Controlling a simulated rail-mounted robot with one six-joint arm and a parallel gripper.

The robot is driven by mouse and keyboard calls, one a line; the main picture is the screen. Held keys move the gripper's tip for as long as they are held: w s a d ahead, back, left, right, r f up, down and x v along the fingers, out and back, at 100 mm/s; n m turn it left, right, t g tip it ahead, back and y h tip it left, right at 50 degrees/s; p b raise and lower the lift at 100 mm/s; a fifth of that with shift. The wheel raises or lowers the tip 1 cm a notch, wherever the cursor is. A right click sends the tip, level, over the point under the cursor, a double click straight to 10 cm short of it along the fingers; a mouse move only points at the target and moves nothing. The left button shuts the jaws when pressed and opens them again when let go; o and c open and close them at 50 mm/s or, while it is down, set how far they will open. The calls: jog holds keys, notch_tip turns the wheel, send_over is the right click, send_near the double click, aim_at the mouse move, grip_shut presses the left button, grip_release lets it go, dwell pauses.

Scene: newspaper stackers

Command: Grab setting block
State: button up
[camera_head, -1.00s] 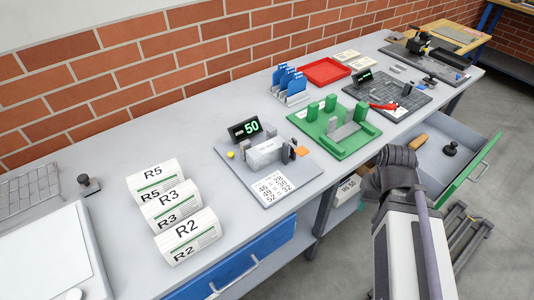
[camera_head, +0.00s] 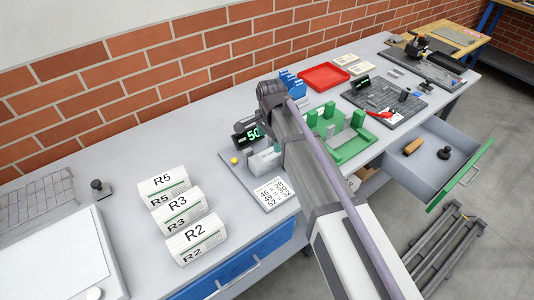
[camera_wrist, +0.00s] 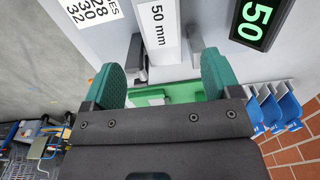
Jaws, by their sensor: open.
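The setting block appears to be the pale block marked "50 mm" (camera_wrist: 158,28), between dark jaws on the gauge plate in the wrist view. In the head view the pale block (camera_head: 262,163) sits in front of the display reading 50 (camera_head: 249,134), its right part hidden by my arm. My gripper (camera_wrist: 160,78) shows two green finger pads, spread wide with nothing between them. The block lies beyond the fingertips, roughly in line with the gap and apart from them. My gripper is hidden behind my arm in the head view.
A green fixture (camera_head: 350,148) is to the right, partly covered by my arm. A red tray (camera_head: 325,77) lies behind it. An open drawer (camera_head: 427,160) sticks out at the front right.

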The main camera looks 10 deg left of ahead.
aim_at(268, 161)
jog(key=shift+s+a, duration=0.3)
jog(key=shift+a, duration=0.35)
jog(key=f+b, duration=1.1)
jog(key=shift+w+d+f, duration=0.1)
jog(key=shift+d+f, duration=0.1)
jog(key=shift+d, duration=0.05)
jog(key=shift+r, duration=0.25)
jog(key=c, duration=1.4)
notch_tip(268, 161, up, 18)
jog(key=p, duration=1.8)
